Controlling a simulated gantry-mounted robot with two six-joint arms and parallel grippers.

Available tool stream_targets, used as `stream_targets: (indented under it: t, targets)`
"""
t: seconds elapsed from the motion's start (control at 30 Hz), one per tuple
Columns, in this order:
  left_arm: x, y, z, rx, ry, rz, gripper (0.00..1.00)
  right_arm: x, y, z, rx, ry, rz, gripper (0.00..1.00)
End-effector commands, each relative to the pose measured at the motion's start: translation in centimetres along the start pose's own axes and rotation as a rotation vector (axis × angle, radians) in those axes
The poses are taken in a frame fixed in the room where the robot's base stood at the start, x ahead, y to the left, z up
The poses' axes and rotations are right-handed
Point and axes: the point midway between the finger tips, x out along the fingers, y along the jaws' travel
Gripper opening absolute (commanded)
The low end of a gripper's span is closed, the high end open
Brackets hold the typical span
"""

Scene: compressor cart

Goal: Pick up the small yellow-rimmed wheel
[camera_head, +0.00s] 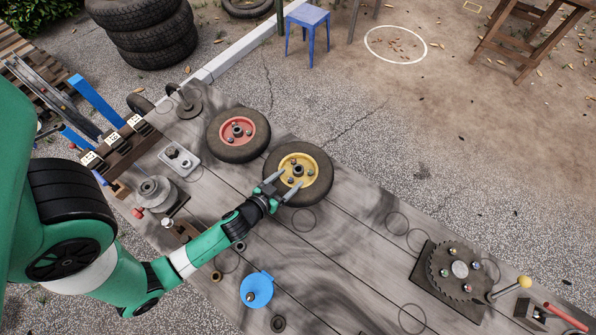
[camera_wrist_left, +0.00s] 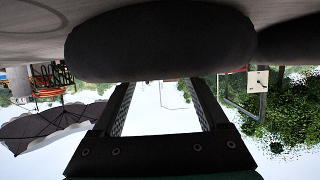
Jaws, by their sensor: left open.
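The yellow-rimmed wheel (camera_head: 312,161) lies on its side on the wooden table, rim upward, with a dark tyre and several bolts or studs in its yellow hub. My left gripper (camera_head: 284,183) is open over the near-left edge of this wheel, its fingers pointing toward the hub. In the left wrist view, a dark tyre (camera_wrist_left: 160,42) fills the upper middle, just beyond the open left gripper fingers (camera_wrist_left: 161,90). Nothing is between the fingers there; whether they touch the tyre I cannot tell. My right gripper is not in view.
A red-rimmed wheel (camera_head: 246,149) lies close to the upper left. A toothed disc on a dark plate (camera_head: 436,303) with a yellow-knobbed lever is at the right. A blue round item (camera_head: 257,290) lies near the front. Bare table (camera_head: 352,233) lies between.

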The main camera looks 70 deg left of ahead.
Motion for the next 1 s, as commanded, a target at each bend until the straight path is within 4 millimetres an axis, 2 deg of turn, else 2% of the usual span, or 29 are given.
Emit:
stream_targets:
  t: [0.1, 0.17, 0.4, 0.83, 1.0]
  targets:
    - [2.1, 0.0, -0.1, -0.002, 0.001, -0.001, 0.77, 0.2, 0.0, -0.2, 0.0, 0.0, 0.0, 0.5]
    - [2.6, 0.0, -0.1, -0.001, 0.001, 0.0, 0.77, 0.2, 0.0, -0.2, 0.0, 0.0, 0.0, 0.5]
    - [2.9, 0.0, 0.0, 0.0, 0.0, 0.001, 0.77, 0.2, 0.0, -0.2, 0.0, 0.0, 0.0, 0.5]
    - [2.9, 0.0, 0.0, 0.0, 0.001, 0.001, 0.0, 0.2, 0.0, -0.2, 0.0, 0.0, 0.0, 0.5]
    - [2.9, 0.0, 0.0, 0.0, 0.001, 0.002, 0.0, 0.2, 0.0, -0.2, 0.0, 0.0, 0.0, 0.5]
